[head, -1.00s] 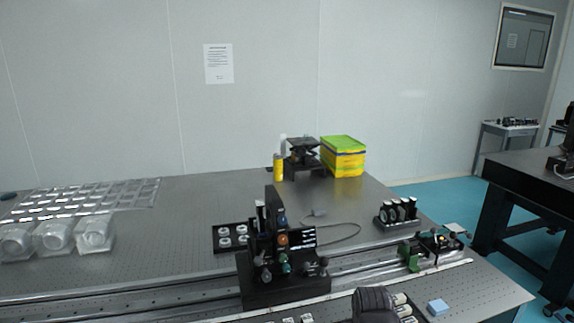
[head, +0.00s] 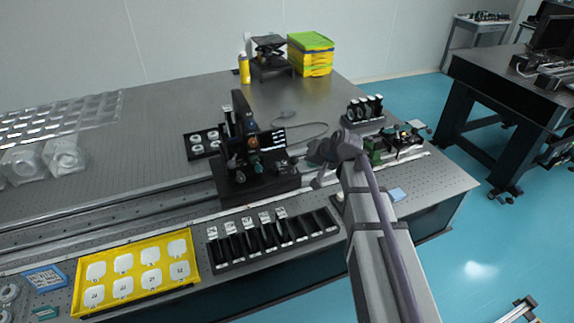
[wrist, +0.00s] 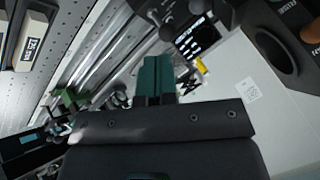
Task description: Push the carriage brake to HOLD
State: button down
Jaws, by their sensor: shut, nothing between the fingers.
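The black carriage (head: 255,185) sits on the rails in the head view, with coloured knobs and a small lit screen (head: 272,139). Part of it shows at the top right of the wrist view, with its screen (wrist: 197,38) and an orange-brown knob (wrist: 311,33). I cannot pick out the brake lever or its HOLD mark. My gripper (head: 314,153) is just right of the carriage, partly hidden by my wrist. Its teal fingers (wrist: 156,76) are together and empty in the wrist view. Whether they touch the carriage I cannot tell.
A black slotted rack (head: 270,246) and a yellow tray (head: 137,274) with white pieces lie along the table's front. A green-and-black device (head: 395,144) stands on the rails to the right. A lens holder (head: 364,110) stands behind it.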

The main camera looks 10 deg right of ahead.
aim_at(276, 167)
jog(key=w+a+f+b, duration=0.7)
dwell(0.5)
jog(key=shift+a+f, duration=0.1)
jog(key=shift+a, duration=0.05)
